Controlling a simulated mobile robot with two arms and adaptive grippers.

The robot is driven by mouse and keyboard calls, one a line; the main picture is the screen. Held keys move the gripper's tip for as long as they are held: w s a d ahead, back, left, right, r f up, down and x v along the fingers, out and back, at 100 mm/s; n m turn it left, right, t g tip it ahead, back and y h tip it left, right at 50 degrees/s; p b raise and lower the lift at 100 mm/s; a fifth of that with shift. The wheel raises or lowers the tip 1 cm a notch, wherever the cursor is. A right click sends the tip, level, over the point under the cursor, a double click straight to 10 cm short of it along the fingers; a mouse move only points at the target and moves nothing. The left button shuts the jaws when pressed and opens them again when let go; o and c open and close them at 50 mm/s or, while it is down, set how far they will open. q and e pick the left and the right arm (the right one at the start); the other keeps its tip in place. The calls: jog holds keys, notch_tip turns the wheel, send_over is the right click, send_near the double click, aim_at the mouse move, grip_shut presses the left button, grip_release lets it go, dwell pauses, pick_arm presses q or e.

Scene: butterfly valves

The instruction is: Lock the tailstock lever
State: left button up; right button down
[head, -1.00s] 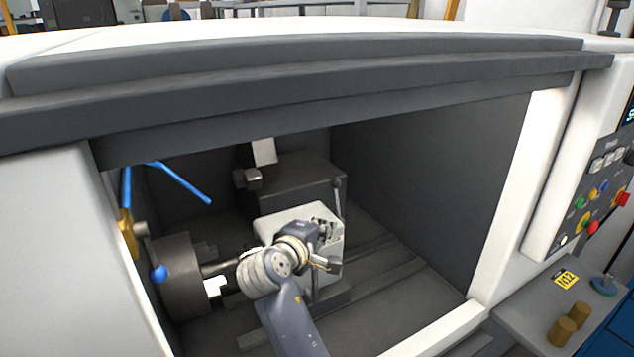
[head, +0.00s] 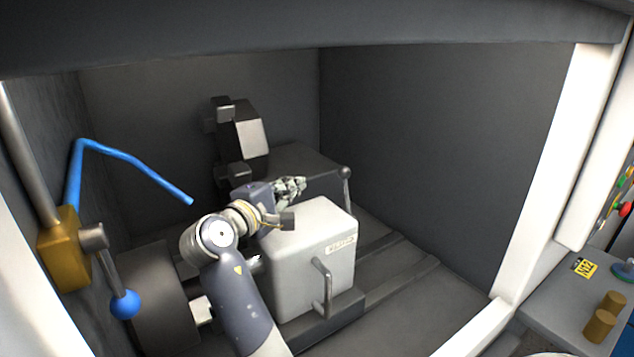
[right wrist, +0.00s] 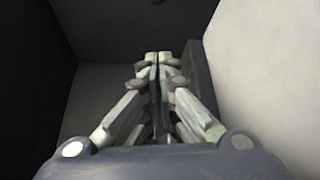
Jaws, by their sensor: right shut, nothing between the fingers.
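The tailstock is a light grey block (head: 295,262) with a label plate, inside the machine. A lever with a round knob (head: 346,173) stands nearly upright behind its right side. A bent grey handle (head: 323,288) is on its front face. I cannot tell which of the two is the tailstock lever. My right gripper (head: 297,186) is shut and empty above the back left of the block, apart from both levers. In the right wrist view its fingers (right wrist: 157,65) are together, between pale and dark surfaces. My left gripper is not in view.
A blue bent pipe (head: 135,157) and a brass valve block (head: 64,248) with a blue-knobbed lever (head: 124,304) are at the left. A dark chuck (head: 160,295) is below them. The right wall (head: 440,150) and door frame bound the opening. The floor right of the block is clear.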

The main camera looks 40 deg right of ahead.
aim_at(347, 197)
jog(key=shift+w+f, duration=0.15)
jog(key=shift+s+r, duration=0.2)
jog(key=shift+s, duration=0.05)
jog(key=shift+w+d, duration=0.15)
jog(key=shift+d, duration=0.1)
jog(key=d+p, duration=0.1)
jog(key=d, duration=0.2)
jog(key=d+p, duration=0.2)
jog(key=d, duration=0.1)
jog(key=d+p, duration=0.2)
jog(key=d, duration=0.1)
jog(key=shift+w+f, duration=0.2)
jog(key=shift+w, duration=0.2)
jog(key=shift+s+a+r+p, duration=0.1)
jog(key=shift+s+p, duration=0.25)
jog(key=shift+s, duration=0.15)
jog(key=shift+w, duration=0.1)
